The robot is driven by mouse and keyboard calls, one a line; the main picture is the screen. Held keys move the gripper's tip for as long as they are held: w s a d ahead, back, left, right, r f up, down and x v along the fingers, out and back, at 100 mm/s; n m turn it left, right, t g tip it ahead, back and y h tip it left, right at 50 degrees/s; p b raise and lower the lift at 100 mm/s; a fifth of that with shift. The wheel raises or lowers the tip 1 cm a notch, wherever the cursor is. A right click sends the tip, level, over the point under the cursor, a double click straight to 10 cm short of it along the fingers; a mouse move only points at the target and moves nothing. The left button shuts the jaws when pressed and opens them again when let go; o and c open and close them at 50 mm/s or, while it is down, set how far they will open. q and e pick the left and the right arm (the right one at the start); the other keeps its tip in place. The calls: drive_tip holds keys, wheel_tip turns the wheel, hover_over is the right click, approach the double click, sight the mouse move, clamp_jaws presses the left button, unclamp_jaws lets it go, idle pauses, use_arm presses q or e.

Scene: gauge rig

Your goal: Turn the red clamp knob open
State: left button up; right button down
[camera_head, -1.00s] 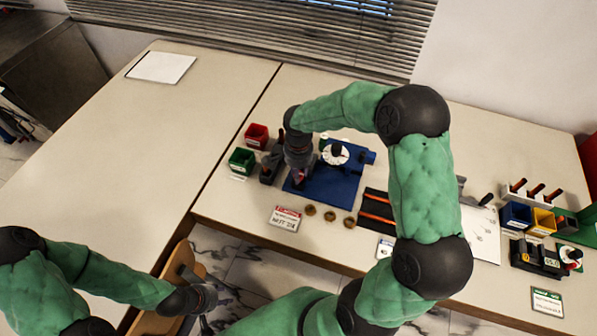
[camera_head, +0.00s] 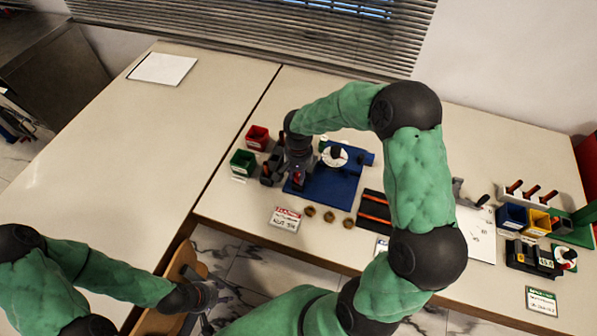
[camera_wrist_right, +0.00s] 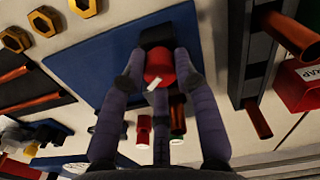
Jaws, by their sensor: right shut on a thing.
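The red clamp knob (camera_wrist_right: 158,65) shows in the right wrist view, with a small white mark on it, at a dark block on the blue plate (camera_wrist_right: 95,62). My right gripper (camera_wrist_right: 160,78) is shut on the knob, with its fingers around it. In the head view my right gripper (camera_head: 297,180) points down at the left part of the blue plate (camera_head: 335,190), and the hand mostly hides the knob. My left gripper (camera_head: 205,299) hangs at the lower left, away from the rig, too small to tell open from shut.
A white round dial (camera_head: 334,155) sits on the rig. Red (camera_head: 257,138) and green (camera_head: 243,162) bins stand left of it. Several brass nuts (camera_head: 329,216) and a label card (camera_head: 285,218) lie in front. A dark tray (camera_head: 375,208) with copper rods is to the right. The left table is mostly clear.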

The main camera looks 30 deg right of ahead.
sight(298, 175)
drive_tip(key=n+p, duration=0.2)
drive_tip(key=n, duration=0.3)
drive_tip(key=shift+r+n, duration=0.1)
drive_tip(key=shift+n, duration=0.2)
drive_tip(key=n+p, duration=0.1)
drive_tip(key=n, duration=0.4)
drive_tip(key=shift+p, duration=0.4)
drive_tip(key=c, duration=1.2)
unclamp_jaws()
wheel_tip(298, 175, up, 12)
